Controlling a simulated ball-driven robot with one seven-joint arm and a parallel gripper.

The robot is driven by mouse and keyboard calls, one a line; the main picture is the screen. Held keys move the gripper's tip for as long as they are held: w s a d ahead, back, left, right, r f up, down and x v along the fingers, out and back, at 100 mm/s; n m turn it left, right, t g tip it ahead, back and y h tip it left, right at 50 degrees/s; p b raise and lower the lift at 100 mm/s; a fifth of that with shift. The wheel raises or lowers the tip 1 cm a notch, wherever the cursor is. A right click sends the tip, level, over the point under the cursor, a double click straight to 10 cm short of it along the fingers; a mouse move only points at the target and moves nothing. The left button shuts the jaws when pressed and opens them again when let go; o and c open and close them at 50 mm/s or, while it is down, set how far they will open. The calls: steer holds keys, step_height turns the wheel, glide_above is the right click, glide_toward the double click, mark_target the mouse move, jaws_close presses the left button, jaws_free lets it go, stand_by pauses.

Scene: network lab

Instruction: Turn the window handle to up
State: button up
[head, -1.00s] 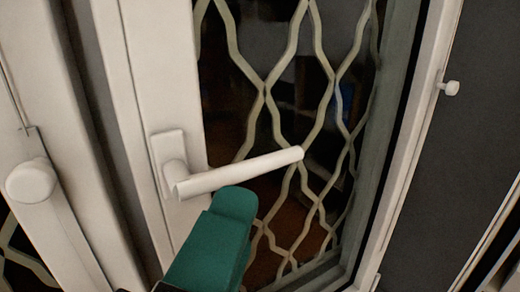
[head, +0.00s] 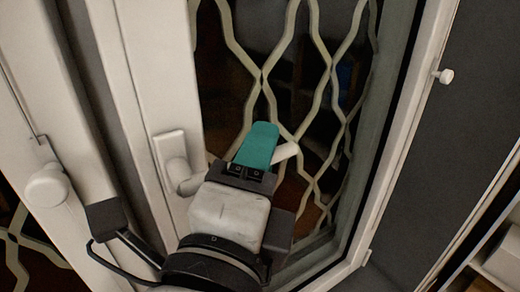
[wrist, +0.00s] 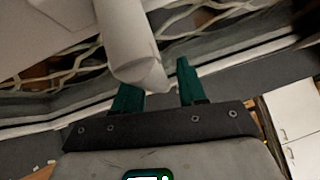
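The white window handle (head: 176,168) is mounted on the white window frame (head: 155,75). Its lever points right and slightly up in the head view; my gripper covers the middle of the lever, and the rounded tip (head: 286,152) shows to the right of the teal finger. My gripper (head: 261,138) lies across the lever. In the wrist view, my gripper (wrist: 158,84) has its two teal fingers apart. The white handle (wrist: 130,45) comes down from above to the space between them, overlapping the left finger. I cannot tell whether either finger touches it.
A cream lattice grille (head: 262,85) lies behind the handle. A round white knob (head: 47,186) is on the frame at the left. A small peg (head: 444,76) sticks out at the right. A white cabinet (wrist: 295,110) shows at the right in the wrist view.

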jaws_close()
stand_by(0.3)
